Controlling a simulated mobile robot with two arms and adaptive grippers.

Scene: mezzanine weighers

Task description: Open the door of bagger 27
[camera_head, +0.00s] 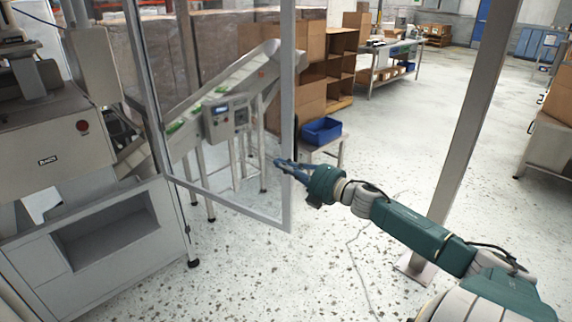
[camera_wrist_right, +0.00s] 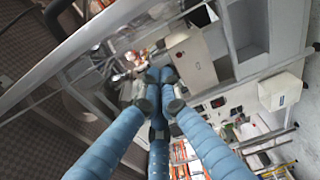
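The bagger's door (camera_head: 225,207) is a clear panel in a grey metal frame. It stands out at an angle from the corner of the grey bagger (camera_head: 110,195), with its free edge over the floor, so it looks swung open. A dark handle (camera_head: 297,143) shows on the free upright. My right gripper (camera_head: 279,162) is at this upright, below the handle; I cannot tell if it touches. In the right wrist view its blue fingers (camera_wrist_right: 160,80) come together at the tips, with nothing visible between them. A frame bar (camera_wrist_right: 75,62) crosses beside them. My left gripper is out of view.
Behind the panel stand an inclined conveyor (camera_head: 215,95) and a control box (camera_head: 226,117). A blue bin (camera_head: 321,131) sits on a small stand behind the door's free edge. A grey post (camera_head: 465,130) rises at right.

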